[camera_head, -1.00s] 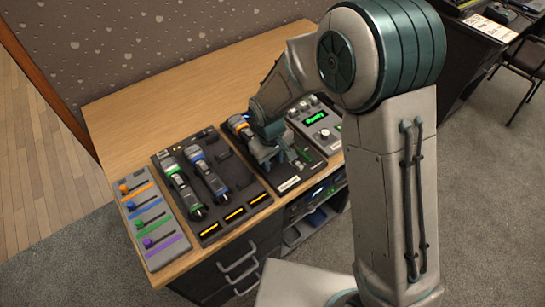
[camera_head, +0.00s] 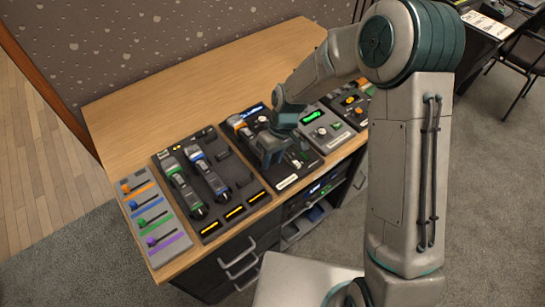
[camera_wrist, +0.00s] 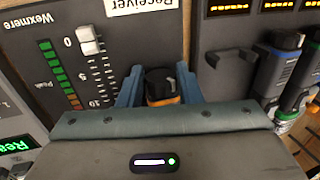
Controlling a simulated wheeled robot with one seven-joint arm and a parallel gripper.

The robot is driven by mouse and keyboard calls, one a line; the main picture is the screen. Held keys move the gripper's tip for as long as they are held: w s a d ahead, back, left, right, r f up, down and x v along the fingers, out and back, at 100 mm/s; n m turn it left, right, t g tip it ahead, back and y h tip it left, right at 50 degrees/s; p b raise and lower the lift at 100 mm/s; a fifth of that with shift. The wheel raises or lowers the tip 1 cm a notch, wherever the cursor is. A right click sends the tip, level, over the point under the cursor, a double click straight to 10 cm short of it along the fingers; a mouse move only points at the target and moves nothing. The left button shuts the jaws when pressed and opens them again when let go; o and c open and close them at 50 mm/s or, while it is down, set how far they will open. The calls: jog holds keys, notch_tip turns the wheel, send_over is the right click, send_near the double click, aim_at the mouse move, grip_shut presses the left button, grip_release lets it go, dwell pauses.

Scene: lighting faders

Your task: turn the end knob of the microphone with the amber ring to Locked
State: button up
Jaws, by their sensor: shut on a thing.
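The microphone with the amber ring (camera_head: 236,123) lies on a dark receiver panel (camera_head: 310,161); its orange part shows left of my gripper in the head view, and my gripper hides much of the rest. In the wrist view its dark end knob (camera_wrist: 159,80), with an orange band below it, sits between the blue fingertips. My gripper (camera_wrist: 160,86) is shut on this knob; in the head view my gripper (camera_head: 272,158) is low over the panel's front part. I cannot read any Locked mark on the knob.
Microphones with a green ring (camera_head: 183,188) and a blue ring (camera_head: 208,176) lie in a tray to the left. A fader board (camera_head: 154,217) is farther left. A receiver fader (camera_wrist: 89,41) stands close beside the fingers. The back of the desk (camera_head: 185,85) is clear.

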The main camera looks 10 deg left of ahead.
jog(key=o, duration=1)
jog(key=shift+r, duration=0.1)
jog(key=v, duration=1.3)
jog(key=shift+w+d+r, duration=0.1)
jog(key=shift+d+r, duration=0.05)
jog(key=shift+r, duration=0.2)
jog(key=shift+c, duration=0.3)
